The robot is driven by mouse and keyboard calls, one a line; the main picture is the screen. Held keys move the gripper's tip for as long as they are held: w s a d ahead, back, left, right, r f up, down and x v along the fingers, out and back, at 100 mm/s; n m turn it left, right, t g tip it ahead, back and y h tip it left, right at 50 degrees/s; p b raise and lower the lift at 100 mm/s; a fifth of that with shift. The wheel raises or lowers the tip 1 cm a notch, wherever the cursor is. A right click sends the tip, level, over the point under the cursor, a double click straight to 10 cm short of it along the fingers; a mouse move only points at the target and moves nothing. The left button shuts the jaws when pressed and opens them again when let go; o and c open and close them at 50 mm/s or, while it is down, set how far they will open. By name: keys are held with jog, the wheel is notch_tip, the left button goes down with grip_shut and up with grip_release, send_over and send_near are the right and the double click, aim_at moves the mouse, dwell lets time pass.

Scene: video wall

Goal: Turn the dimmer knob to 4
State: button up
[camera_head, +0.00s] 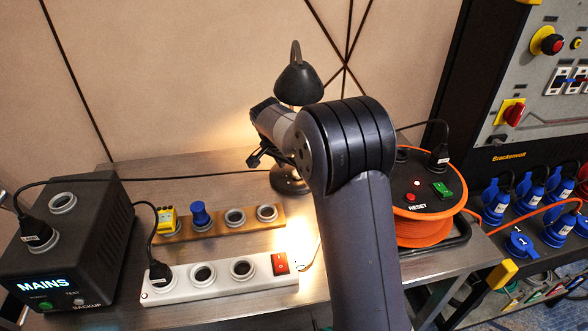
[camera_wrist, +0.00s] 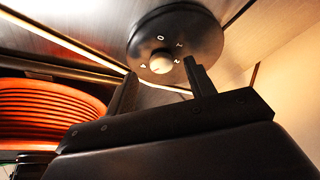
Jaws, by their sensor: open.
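The dimmer knob (camera_wrist: 162,63) is a small pale round knob on the dark round lamp base (camera_wrist: 190,38) in the wrist view. Small light marks surround it; they are too small to read surely. My gripper (camera_wrist: 160,75) is open, with one dark finger on each side of the knob in the picture. I cannot tell whether either finger touches it. In the head view the black desk lamp (camera_head: 299,82) is lit, and its base (camera_head: 289,184) stands on the metal bench, partly behind my arm. My gripper (camera_head: 259,158) is left of the lamp; the knob is not discernible there.
An orange cable reel (camera_head: 425,230) stands right of my arm; it also shows at left in the wrist view (camera_wrist: 50,112). A white power strip (camera_head: 220,277), a wooden socket strip (camera_head: 220,222) and a dark MAINS box (camera_head: 100,225) stand on the left. A wall rises behind.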

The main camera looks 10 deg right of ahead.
jog(key=s+a, duration=0.8)
jog(key=shift+f+b, duration=0.15)
jog(key=shift+b, duration=0.2)
jog(key=shift+w, duration=0.1)
send_near(294, 175)
jog(key=p+x, duration=0.1)
jog(key=x, duration=0.3)
jog(key=shift+d+f, duration=0.1)
jog(key=shift+f, duration=0.3)
jog(key=shift+w+d+f, duration=0.6)
jog(key=shift+f, duration=0.25)
jog(key=shift+w+d+f, duration=0.2)
jog(key=shift+f, duration=0.35)
